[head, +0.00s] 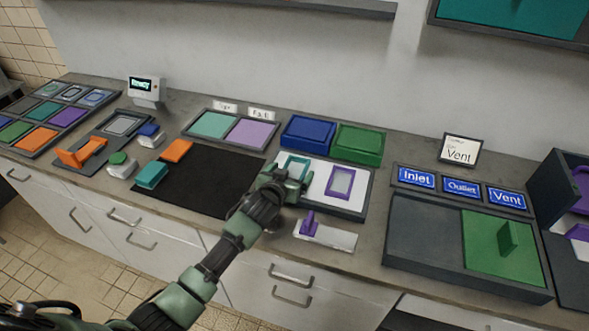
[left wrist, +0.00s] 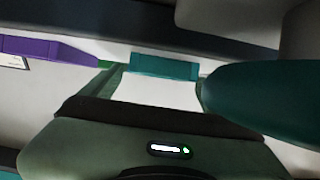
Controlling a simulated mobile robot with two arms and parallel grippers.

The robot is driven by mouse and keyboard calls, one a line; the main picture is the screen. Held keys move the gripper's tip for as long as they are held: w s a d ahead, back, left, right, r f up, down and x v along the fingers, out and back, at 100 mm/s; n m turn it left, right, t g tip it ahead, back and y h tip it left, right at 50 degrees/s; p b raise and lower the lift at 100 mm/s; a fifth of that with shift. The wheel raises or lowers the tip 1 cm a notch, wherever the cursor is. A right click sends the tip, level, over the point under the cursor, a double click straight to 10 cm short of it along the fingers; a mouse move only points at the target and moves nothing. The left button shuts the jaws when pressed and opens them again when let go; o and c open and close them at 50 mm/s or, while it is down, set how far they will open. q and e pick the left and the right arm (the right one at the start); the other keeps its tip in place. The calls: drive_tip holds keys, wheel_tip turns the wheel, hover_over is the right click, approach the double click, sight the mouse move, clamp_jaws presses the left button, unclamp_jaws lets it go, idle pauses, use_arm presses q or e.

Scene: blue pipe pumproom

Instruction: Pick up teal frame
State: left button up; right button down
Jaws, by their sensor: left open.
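The teal frame (head: 293,160) lies on the left part of a white panel in a dark tray (head: 352,213). My left gripper (head: 290,180) is over it and hides much of it. In the left wrist view a teal edge, likely this frame (left wrist: 164,66), shows ahead between the two fingers of my left gripper (left wrist: 150,90), with white surface in front of it. The jaws are open; I cannot tell whether a finger touches the frame. My right gripper is not in view.
A purple frame (head: 341,182) lies to the right on the same panel. A purple handle (head: 310,223) stands on a plate in front. Blue (head: 308,132) and green (head: 358,143) bins stand behind. A black mat (head: 215,185) to the left has open room.

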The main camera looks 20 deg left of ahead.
use_arm(q)
drive_tip(key=shift+x, duration=0.75)
drive_tip(key=c, duration=1.5)
drive_tip(key=shift+r, duration=0.1)
